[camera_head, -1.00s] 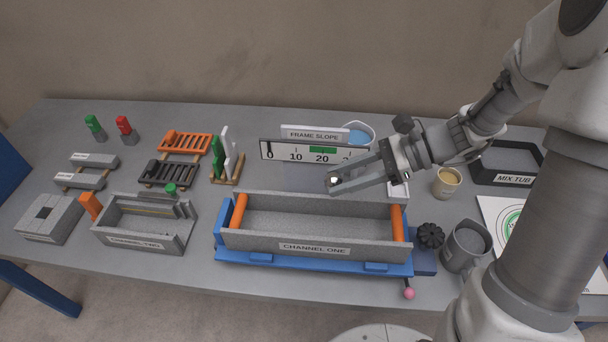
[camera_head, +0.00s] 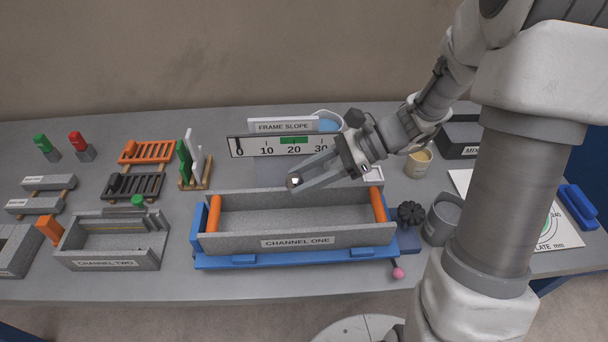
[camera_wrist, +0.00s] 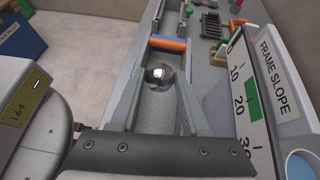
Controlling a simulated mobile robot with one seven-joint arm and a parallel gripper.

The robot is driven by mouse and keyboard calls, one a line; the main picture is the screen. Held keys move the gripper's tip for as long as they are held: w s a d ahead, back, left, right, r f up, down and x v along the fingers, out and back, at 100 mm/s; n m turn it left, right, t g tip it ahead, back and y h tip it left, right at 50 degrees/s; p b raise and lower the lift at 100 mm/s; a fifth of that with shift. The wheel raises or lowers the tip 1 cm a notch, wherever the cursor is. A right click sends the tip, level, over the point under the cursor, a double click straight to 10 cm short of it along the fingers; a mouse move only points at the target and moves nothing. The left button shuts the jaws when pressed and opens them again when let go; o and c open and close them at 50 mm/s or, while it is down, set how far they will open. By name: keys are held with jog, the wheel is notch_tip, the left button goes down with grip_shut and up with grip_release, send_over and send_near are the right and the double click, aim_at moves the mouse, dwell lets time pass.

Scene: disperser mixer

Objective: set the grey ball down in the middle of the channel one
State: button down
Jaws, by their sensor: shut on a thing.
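The grey ball (camera_head: 294,182) is shiny and sits between the fingertips of my gripper (camera_head: 296,181). In the wrist view the ball (camera_wrist: 158,75) lies between the two fingers, which are shut on it. Channel one (camera_head: 297,241) is a long grey trough with an orange roller at each end, on a blue frame. In the head view my fingertips appear at about the middle of its length, over its back wall. How high the ball is above the trough is hard to tell. In the wrist view the trough's floor and an orange roller (camera_wrist: 168,44) show beyond the ball.
The Frame Slope scale (camera_head: 283,146) stands close behind channel one. Channel two (camera_head: 106,260) is to the left, with racks and small blocks behind it. A black knob (camera_head: 410,213) and a grey mug (camera_head: 441,221) are to the right.

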aim_at(305, 226)
jog(key=shift+f+b, duration=5.3)
jog(key=shift+f, duration=0.6)
jog(key=shift+s+f+b, duration=0.25)
jog(key=shift+f+b, duration=0.1)
jog(key=shift+f, duration=0.1)
jog(key=shift+c, duration=1.5)
grip_release()
jog(key=shift+f, duration=0.15)
jog(key=shift+d, duration=0.1)
jog(key=p+v, duration=0.1)
jog(key=v, duration=0.5)
jog(key=p+v, duration=0.1)
jog(key=v, duration=0.5)
jog(key=r+p+v, duration=0.1)
jog(key=v, duration=0.5)
jog(key=shift+w+a, duration=0.15)
jog(key=shift+a, duration=0.15)
jog(key=s+a+r+n+t+h+p, duration=0.2)
jog(key=s+r+n+t+h+p, duration=0.1)
jog(key=s+r+n+h, duration=0.3)
jog(key=s+a+r+n+t+h+p, duration=0.3)
jog(key=s+r+n+h, duration=0.3)
jog(key=n, duration=0.5)
jog(key=shift+s+a+r+t, duration=0.3)
jog(key=shift+s+r, duration=0.1)
jog(key=shift+s, duration=0.2)
